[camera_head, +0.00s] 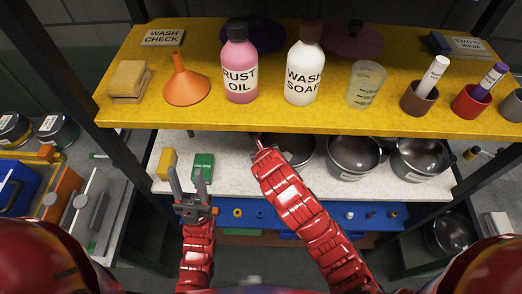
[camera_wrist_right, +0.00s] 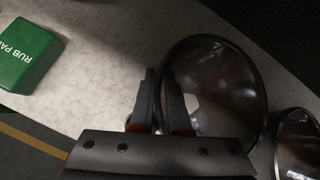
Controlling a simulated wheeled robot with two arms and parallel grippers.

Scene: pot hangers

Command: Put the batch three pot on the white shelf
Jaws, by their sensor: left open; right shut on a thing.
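The white shelf (camera_head: 235,178) lies under the yellow one. A dark metal pot (camera_head: 300,150) is on it, partly hidden behind my right arm; its interior fills the middle of the right wrist view (camera_wrist_right: 225,85). My right gripper (camera_wrist_right: 162,88) is shut on this pot's left rim. Two more metal pots, a middle one (camera_head: 352,158) and a right one (camera_head: 419,160), stand to its right on the white shelf. Their labels are too small to read, so I cannot tell which is batch three. My left gripper (camera_head: 190,190) is open and empty in front of the shelf's left part.
A green rub pad box (camera_head: 203,167) and a yellow block (camera_head: 167,163) sit at the white shelf's left. The yellow shelf (camera_head: 205,115) above carries bottles, an orange funnel (camera_head: 186,82) and cups. Another pot (camera_head: 450,232) is lower right.

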